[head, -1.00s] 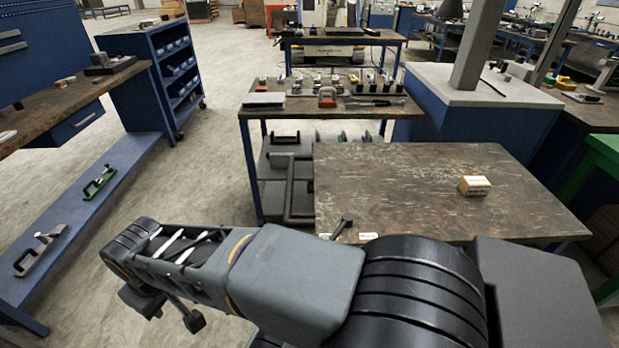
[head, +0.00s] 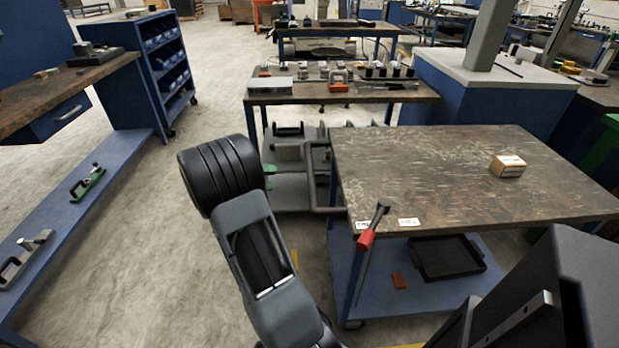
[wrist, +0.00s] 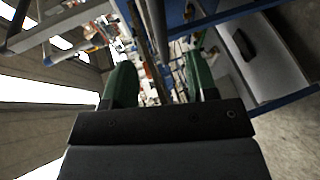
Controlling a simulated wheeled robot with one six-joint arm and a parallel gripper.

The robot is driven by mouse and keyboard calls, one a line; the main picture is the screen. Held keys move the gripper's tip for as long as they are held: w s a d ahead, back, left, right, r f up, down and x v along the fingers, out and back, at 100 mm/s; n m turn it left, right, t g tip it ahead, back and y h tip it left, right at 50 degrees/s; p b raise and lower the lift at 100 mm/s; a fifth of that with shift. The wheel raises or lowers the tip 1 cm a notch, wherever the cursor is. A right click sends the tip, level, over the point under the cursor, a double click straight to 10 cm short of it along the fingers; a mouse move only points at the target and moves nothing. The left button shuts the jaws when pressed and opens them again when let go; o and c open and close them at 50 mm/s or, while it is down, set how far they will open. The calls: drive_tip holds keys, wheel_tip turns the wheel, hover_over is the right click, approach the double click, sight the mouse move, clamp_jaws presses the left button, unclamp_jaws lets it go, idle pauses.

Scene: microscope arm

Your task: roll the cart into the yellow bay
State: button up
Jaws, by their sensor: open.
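The cart (head: 430,165) has a scuffed brown top, a blue lower shelf and a small wheel at its near left corner. A grey bar handle (head: 322,210) sticks out from its left side. My gripper (head: 271,177) shows only as green fingertips past my arm, left of the handle with a gap in the picture. In the wrist view, my gripper's green fingers (wrist: 160,70) are open, with nothing clearly held. Yellow floor strips (head: 295,260) show left of the cart; the bay's outline is mostly hidden.
A wooden block (head: 508,166) rests on the cart top and a black tray (head: 447,258) on its shelf. A tool table (head: 300,97) stands behind, with a blue plinth (head: 490,100) to the right. A workbench (head: 60,90) lines the left. The floor between (head: 130,250) is clear.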

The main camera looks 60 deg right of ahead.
sight(311, 170)
drive_tip(key=shift+h, duration=0.4)
drive_tip(key=x, duration=1)
drive_tip(key=b+x, duration=0.1)
drive_tip(key=x, duration=0.4)
drive_tip(key=shift+w+d+f, duration=0.1)
drive_tip(key=shift+w+d, duration=0.05)
drive_tip(key=shift+w, duration=0.2)
clamp_jaws()
